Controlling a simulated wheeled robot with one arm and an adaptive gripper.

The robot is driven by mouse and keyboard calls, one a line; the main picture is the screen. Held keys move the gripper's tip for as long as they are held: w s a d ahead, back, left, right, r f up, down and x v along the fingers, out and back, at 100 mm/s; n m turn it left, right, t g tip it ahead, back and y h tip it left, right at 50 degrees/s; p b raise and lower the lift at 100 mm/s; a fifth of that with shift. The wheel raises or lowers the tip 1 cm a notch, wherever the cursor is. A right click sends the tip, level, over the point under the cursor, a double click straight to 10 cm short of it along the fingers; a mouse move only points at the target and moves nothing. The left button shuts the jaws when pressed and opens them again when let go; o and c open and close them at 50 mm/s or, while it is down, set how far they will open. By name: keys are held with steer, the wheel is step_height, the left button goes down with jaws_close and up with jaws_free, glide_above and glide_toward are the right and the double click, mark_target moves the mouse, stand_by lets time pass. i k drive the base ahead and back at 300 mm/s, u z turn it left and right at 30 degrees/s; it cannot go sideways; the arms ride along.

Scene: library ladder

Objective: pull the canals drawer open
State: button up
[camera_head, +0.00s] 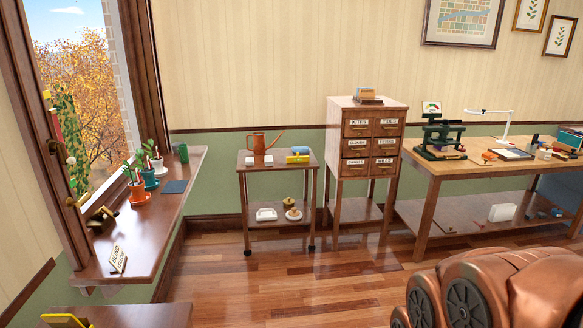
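A wooden card cabinet (341,115) on tall legs stands against the back wall. It has several small labelled drawers in two columns, and all look shut. The canals drawer (354,171) appears to be the bottom one in the left column; its small label reads roughly "CANALS". A brass-coloured pull shows below the label.
A two-tier trolley (277,165) with a copper watering can (266,142) stands left of the cabinet. A workbench (482,168) with a press and lamp stands right. A windowsill ledge (150,225) with plants runs along the left. The wooden floor (310,285) before the cabinet is clear.

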mark_target(348, 166)
steer(key=z, duration=0.05)
steer(key=i, duration=1.75)
steer(key=u, duration=0.35)
steer(key=i, duration=1.8)
steer(key=u, duration=0.3)
